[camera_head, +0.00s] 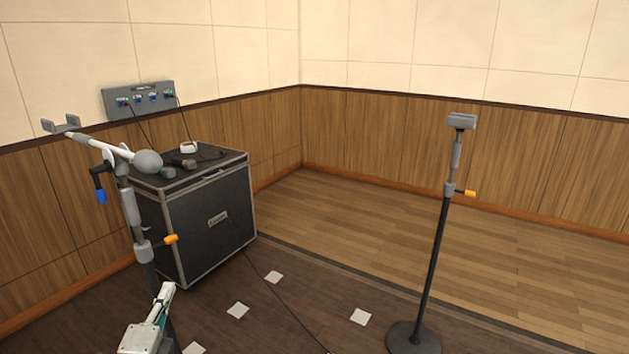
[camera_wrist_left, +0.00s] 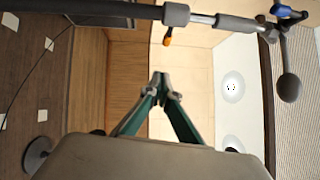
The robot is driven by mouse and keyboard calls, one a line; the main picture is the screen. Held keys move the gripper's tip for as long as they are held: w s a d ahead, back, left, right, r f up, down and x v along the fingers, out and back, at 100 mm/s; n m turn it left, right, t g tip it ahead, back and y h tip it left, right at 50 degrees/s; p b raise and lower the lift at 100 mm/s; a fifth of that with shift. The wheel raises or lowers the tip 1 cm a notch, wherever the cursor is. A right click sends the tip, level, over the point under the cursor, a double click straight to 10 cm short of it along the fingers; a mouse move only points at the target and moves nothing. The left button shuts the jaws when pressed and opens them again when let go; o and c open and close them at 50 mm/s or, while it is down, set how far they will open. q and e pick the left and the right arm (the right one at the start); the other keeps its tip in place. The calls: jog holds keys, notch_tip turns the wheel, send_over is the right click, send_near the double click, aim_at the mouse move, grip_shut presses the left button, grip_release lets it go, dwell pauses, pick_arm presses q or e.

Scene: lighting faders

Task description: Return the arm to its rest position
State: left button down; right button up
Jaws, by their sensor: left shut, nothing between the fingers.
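My left gripper (camera_head: 166,290) is at the bottom left of the head view, low beside a boom stand (camera_head: 131,207). In the left wrist view the green fingers of the left gripper (camera_wrist_left: 160,78) meet at their tips, with nothing between them. The stand's pole (camera_wrist_left: 120,11) crosses the top of that view, apart from the fingertips in the picture. How far the gripper is from the pole in depth is hard to tell. My right gripper is in neither view.
The boom stand has an orange knob (camera_head: 171,239), a blue handle (camera_head: 101,196) and a grey counterweight (camera_head: 148,161). A black case (camera_head: 211,235) stands behind it. A straight stand (camera_head: 433,255) is at the right. The floor between is open, with white squares and a cable.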

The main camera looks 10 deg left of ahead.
pick_arm(q)
jog(key=s+d+f+n+g+h+p, duration=0.3)
jog(key=s+d+f+n, duration=0.3)
jog(key=s+d+f, duration=0.4)
jog(key=s+d+f+n+g+h+p, duration=0.3)
jog(key=s+d+f, duration=0.8)
jog(key=s, duration=0.4)
jog(key=d+n+g+h, duration=0.1)
jog(key=n+g, duration=0.1)
jog(key=n, duration=0.1)
jog(key=shift+s+d+n, duration=0.15)
jog(key=shift+s+n, duration=0.05)
jog(key=shift+n, duration=0.1)
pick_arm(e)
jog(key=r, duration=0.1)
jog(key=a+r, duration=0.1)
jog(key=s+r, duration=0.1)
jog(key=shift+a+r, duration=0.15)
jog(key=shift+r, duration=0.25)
pick_arm(q)
jog(key=shift+f, duration=0.1)
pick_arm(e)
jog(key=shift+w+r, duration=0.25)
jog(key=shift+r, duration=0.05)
